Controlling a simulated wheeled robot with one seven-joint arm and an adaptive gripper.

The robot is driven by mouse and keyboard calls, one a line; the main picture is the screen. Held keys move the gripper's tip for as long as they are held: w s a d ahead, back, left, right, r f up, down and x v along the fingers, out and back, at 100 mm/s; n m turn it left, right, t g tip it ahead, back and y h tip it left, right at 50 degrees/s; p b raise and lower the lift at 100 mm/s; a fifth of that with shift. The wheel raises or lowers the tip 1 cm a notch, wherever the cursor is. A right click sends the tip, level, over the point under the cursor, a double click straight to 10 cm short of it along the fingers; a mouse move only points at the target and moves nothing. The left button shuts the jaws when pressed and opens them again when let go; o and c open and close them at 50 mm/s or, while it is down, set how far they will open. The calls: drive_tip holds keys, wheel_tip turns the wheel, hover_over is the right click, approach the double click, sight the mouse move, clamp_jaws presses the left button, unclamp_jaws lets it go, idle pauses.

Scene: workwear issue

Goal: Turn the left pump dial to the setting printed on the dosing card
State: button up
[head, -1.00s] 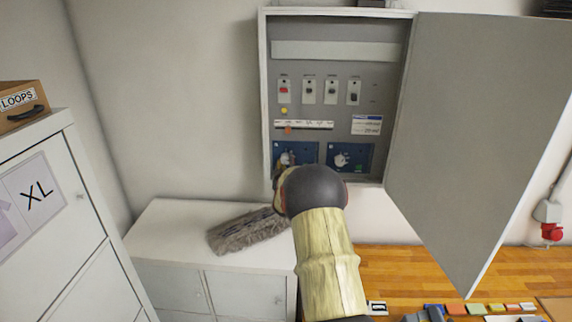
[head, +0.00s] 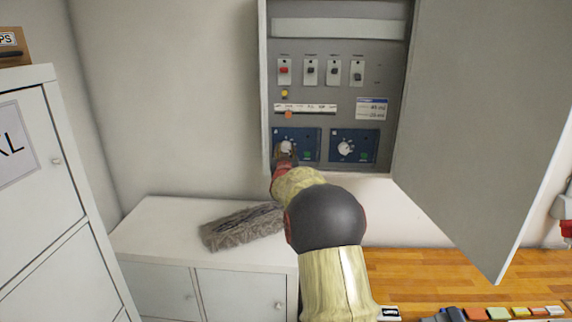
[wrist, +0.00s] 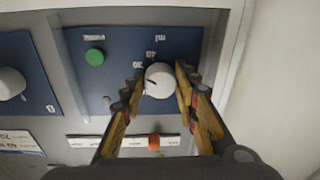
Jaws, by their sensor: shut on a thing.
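The left pump dial (head: 287,147) is a white knob on a blue plate at the lower left of the open wall cabinet. My gripper (head: 286,160) reaches it from below. In the wrist view, which shows the panel upside down, my fingers (wrist: 160,84) are shut on the left dial (wrist: 158,76), one on each side. A dark mark shows on the knob's face; numbers are printed around it, too small to read surely. The dosing card (head: 372,108) is white with a blue header, above the right dial (head: 346,148); its lines are too small to read surely.
The cabinet door (head: 480,120) stands open to the right. Switches (head: 310,72), a yellow button and an orange marker on a white strip are above the dials. A grey fluffy duster (head: 240,226) lies on the low white cabinet (head: 160,235) below.

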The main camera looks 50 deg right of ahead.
drive_tip(key=m+b, duration=0.4)
drive_tip(key=shift+f+b, duration=0.35)
drive_tip(key=shift+b, duration=0.05)
drive_tip(key=m+b, duration=0.3)
drive_tip(key=m, duration=0.1)
drive_tip(key=shift+w+a+r+g+h+b, duration=0.1)
drive_tip(key=shift+r+g+h+b, duration=0.2)
drive_tip(key=shift+h, duration=0.1)
drive_tip(key=shift+m, duration=0.3)
drive_tip(key=o, duration=1.2)
drive_tip(key=shift+c, duration=0.2)
drive_tip(key=v, duration=1.2)
drive_tip(key=shift+f, duration=0.1)
